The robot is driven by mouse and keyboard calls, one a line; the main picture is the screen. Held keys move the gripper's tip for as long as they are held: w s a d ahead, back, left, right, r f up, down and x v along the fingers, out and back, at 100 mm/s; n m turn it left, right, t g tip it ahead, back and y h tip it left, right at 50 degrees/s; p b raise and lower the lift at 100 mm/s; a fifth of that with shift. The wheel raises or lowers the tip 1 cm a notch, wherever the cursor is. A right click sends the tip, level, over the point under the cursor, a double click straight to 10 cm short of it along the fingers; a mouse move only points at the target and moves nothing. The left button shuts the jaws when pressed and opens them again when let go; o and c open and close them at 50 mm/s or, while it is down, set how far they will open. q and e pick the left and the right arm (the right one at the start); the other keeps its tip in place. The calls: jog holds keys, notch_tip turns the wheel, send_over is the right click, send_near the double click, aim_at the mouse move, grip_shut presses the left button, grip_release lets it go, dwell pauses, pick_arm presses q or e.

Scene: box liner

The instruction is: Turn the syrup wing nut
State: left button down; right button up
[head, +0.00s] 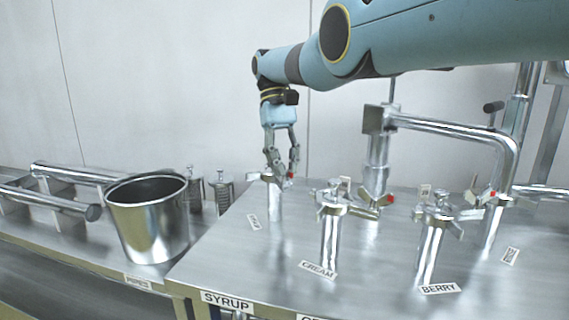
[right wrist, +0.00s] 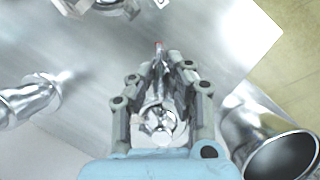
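My right gripper (head: 283,168) points down at the top of the back-left metal post (head: 275,205). In the right wrist view, the two fingers (right wrist: 160,80) stand on either side of its silver wing nut (right wrist: 158,122), with a visible gap between them. A red-tipped wing (right wrist: 158,46) sticks out past the fingertips. Whether the pads touch the wing cannot be told. The small label (head: 253,221) by this post is unreadable; a SYRUP label (head: 228,302) is on the table's front edge. My left gripper is not in view.
The cream post (head: 329,238) and berry post (head: 430,248) stand to the right, with wing nuts on top. A bent pipe (head: 455,132) rises behind them. A metal bucket (head: 150,225) stands at left beside long bar handles (head: 50,197). Bare tabletop (head: 225,262) lies in front.

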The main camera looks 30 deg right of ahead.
jog(key=shift+o, duration=1.1)
